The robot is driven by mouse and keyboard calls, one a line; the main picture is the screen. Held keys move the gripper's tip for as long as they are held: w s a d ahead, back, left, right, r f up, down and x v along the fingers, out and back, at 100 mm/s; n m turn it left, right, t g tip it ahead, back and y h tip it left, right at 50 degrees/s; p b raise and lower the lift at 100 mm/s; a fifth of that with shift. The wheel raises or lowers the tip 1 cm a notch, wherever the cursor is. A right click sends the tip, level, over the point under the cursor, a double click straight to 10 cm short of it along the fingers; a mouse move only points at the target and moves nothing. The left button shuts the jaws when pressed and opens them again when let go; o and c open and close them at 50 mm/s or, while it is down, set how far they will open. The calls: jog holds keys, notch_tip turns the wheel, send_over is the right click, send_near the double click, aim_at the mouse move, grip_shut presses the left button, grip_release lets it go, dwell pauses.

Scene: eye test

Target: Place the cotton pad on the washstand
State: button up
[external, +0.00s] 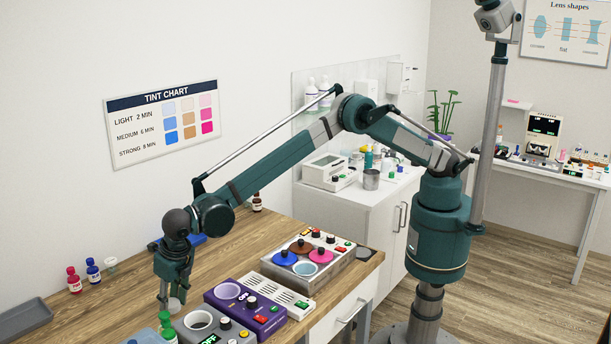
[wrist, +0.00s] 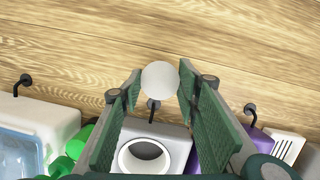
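The cotton pad (wrist: 160,82) is a small white disc. In the wrist view it sits between my two fingertips, its edges against or very close to both. My gripper (external: 174,298) points down over the left part of the wooden bench, and the pad shows pale at its tips in the external view (external: 175,305). The fingers appear closed on it, though contact is small in view. The white cabinet (external: 345,222) by the wall, with bottles and a metal cup on top, looks like the washstand. It stands beyond the bench, behind my arm.
A grey unit (external: 212,325) with a round opening, a purple unit (external: 262,318) and a tinting tray (external: 292,262) with coloured lids line the wooden bench (external: 120,295). Green-capped bottles (external: 166,326) stand near my gripper. The cabinet top holds a white device (external: 330,172) and metal cup (external: 371,180).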

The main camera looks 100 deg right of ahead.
aim_at(172, 302)
notch_tip(172, 302, up, 8)
jog(key=shift+f, duration=0.2)
jog(key=shift+d, duration=0.1)
dwell(0.7)
jog(key=s+d+m+g+b, duration=0.1)
jog(key=s+d+m, duration=0.35)
jog(key=d, duration=0.45)
jog(key=s+d+f+m+g+h+b, duration=0.1)
jog(key=s+d+m, duration=0.3)
jog(key=d, duration=0.6)
jog(key=s+d+m+g+b, duration=0.1)
jog(key=s+d+m+g, duration=0.1)
jog(key=d+m, duration=0.55)
jog(key=s+d+f+m+g+y+b, duration=0.1)
jog(key=s+d+m+y+b, duration=0.1)
jog(key=s+d+m, duration=1.1)
jog(key=s+d, duration=0.7)
jog(key=d, duration=0.1)
jog(key=shift+s+f+g+y, duration=0.25)
jog(key=shift+s+g+y, duration=0.1)
jog(key=shift+g+y, duration=0.05)
